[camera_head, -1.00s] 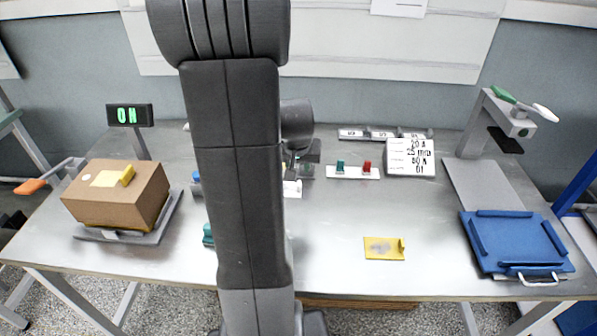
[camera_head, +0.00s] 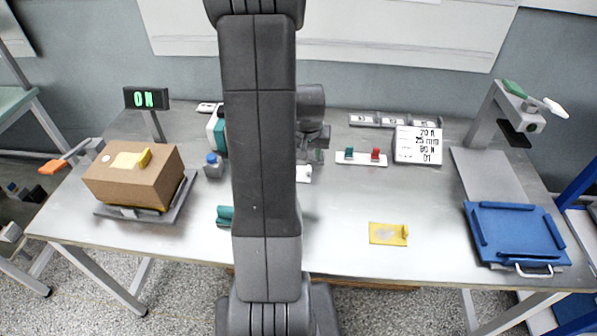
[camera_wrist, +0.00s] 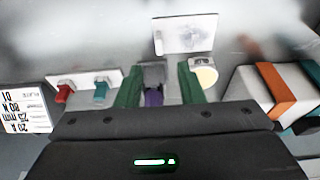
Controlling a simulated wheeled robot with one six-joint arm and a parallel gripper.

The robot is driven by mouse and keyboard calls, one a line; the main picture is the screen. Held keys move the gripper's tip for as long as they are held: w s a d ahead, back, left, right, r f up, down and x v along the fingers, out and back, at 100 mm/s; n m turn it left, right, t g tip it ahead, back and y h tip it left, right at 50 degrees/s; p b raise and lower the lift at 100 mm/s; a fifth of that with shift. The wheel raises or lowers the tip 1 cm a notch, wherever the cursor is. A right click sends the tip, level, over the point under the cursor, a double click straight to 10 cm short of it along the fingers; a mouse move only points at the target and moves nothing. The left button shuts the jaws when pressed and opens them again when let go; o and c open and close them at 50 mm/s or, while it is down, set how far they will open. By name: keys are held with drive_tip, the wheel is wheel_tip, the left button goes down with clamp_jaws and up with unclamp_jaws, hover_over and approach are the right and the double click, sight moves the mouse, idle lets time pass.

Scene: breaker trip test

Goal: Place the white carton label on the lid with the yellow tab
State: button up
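A brown carton (camera_head: 134,184) stands on a grey stand at the left. Its top has a pale yellow patch (camera_head: 126,160) with a yellow tab (camera_head: 144,157) and a small white dot. A yellow plate with a grey smudge and a yellow tab (camera_head: 384,234) lies right of centre. In the wrist view a white plate with a small white tab (camera_wrist: 186,35) lies on the table beyond my gripper (camera_wrist: 158,78). My green fingers are apart, with a purple-topped grey item (camera_wrist: 153,96) showing between them; no grip on it is visible. In the head view my arm hides much of this area.
Green and red switches (camera_head: 361,158) and a number card (camera_head: 418,145) stand at the back. A blue tray (camera_head: 515,235) and a lever press (camera_head: 519,110) are at the right. A white box with an orange band (camera_wrist: 268,88) is beside my gripper.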

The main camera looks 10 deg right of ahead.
sight(309, 168)
drive_tip(key=shift+p+x, duration=0.7)
drive_tip(key=shift+x, duration=3.3)
clamp_jaws()
